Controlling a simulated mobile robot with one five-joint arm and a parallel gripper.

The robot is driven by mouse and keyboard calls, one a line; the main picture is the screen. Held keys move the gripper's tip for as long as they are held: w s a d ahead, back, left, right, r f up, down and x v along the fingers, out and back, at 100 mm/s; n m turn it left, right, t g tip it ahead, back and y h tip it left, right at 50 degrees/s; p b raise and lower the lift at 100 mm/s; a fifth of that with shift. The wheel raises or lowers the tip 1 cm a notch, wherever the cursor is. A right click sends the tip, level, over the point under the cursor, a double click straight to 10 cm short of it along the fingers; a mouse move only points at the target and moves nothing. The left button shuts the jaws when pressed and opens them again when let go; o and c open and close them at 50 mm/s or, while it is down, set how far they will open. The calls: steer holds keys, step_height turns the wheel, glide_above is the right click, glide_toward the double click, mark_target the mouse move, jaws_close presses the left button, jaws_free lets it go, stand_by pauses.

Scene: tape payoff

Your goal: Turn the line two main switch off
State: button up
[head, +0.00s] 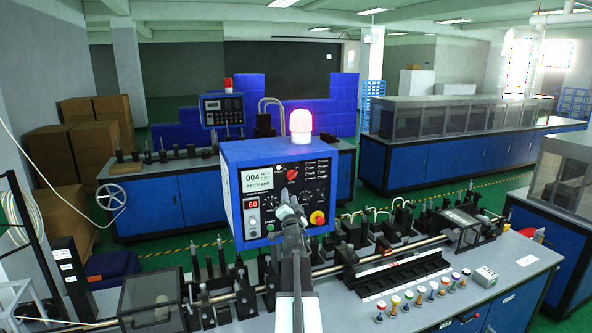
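A blue control box (236,153) with a dark front panel stands on the near machine bench. A red knob on a yellow plate (317,218) sits at the panel's lower right. Another red knob (292,174) sits at the upper middle. I cannot read a line number or a main switch label on either, nor tell their settings. My gripper (287,203) is in front of the panel's lower middle, left of the red-and-yellow knob, and covers part of the panel. Its fingers are too small and blended with the panel to tell whether they are open, or touching anything.
The box's display (256,181) reads 004 and BATCH END; a red number display (251,204) reads 60. A red beacon (301,122) is lit on top. A second control panel (222,110) stands on the bench behind. Several coloured buttons (420,296) line the near bench's front.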

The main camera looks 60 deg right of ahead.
mark_target(294, 176)
steer(key=shift+h, duration=0.5)
steer(key=d+r, duration=0.1)
steer(key=d, duration=0.1)
steer(key=w+d+r+p, duration=0.1)
steer(key=d, duration=0.2)
steer(key=w+d+r+p, duration=0.1)
steer(key=d+r, duration=0.1)
steer(key=shift+w+d+r, duration=0.1)
steer(key=shift+w+d, duration=0.15)
steer(key=shift+a, duration=0.1)
jaws_close()
